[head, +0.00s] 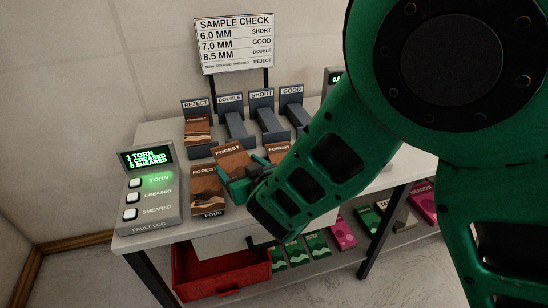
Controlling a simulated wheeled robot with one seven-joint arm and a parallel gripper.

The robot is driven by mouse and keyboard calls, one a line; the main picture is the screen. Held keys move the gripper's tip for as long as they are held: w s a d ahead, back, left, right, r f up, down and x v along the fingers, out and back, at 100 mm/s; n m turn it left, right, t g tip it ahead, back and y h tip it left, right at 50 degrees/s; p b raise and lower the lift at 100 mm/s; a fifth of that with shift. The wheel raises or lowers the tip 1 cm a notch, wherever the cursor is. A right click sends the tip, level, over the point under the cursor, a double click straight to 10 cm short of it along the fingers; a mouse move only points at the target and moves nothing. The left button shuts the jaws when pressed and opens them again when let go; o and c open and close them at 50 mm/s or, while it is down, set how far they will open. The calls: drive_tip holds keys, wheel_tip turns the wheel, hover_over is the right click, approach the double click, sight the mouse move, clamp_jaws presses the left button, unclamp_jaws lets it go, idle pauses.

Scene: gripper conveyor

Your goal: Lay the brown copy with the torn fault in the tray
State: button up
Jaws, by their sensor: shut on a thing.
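My gripper (249,183) is low over the table's front part, shut on a brown copy (232,160) headed FOREST. The fingers and arm cover part of this copy, and I cannot make out a tear on it. A second brown copy (207,192), marked FOREST and FOUR, lies just left of my gripper. A third brown copy (278,150) shows behind my arm, mostly hidden. Another brown copy (197,132) sits in the REJECT stand. A red open tray (190,291) is below the table's front edge and looks empty.
The fault log box (150,190) stands at the table's left end, its TORN light green; its screen reads 1 torn, 1 creased, 0 smeared. DOUBLE, SHORT and GOOD stands (265,116) line the back under a sample check sign (235,45). Green and pink copies (318,245) lie below.

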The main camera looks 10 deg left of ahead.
drive_tip(key=w+d+f, duration=0.1)
drive_tip(key=w, duration=0.1)
drive_tip(key=w+d+f, duration=0.2)
drive_tip(key=shift+w+d+f, duration=0.2)
drive_tip(key=shift+w+d, duration=0.05)
drive_tip(key=shift+f, duration=1.85)
drive_tip(key=o, duration=1.1)
drive_tip(key=shift+f, duration=0.2)
drive_tip(key=v, duration=0.9)
drive_tip(key=shift+s+d+r, duration=0.15)
drive_tip(key=shift+s+r, duration=0.1)
drive_tip(key=shift+r, duration=0.1)
drive_tip(key=shift+s+d+r, duration=0.15)
drive_tip(key=shift+s+d, duration=0.15)
drive_tip(key=shift+d, duration=0.05)
drive_tip(key=shift+w, duration=0.1)
